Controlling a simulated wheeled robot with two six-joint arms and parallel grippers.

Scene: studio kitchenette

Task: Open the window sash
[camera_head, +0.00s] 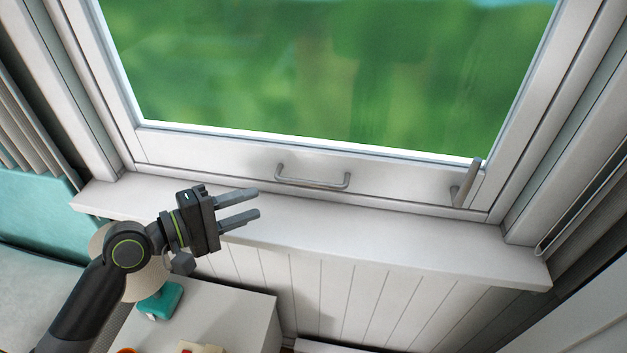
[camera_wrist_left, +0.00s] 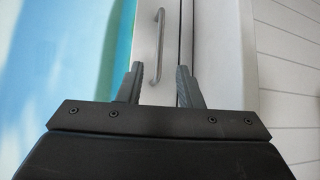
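The window sash (camera_head: 210,148) is a white frame around a large pane, and it looks closed in its surround. A grey bar handle (camera_head: 312,183) is fixed to its bottom rail. A second grey lever (camera_head: 465,184) stands upright near the sash's lower right corner. My left gripper (camera_head: 258,203) is open and empty, in front of the sill, to the left of the bar handle and apart from it. In the left wrist view the bar handle (camera_wrist_left: 158,45) shows beyond and between the open fingers (camera_wrist_left: 158,84). My right gripper is in neither view.
The white sill (camera_head: 400,235) runs below the window and is clear. Below left stand a white cabinet (camera_head: 240,310), a teal object (camera_head: 160,300) and a beige lampshade-like shape behind my arm. Curtains hang at both sides.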

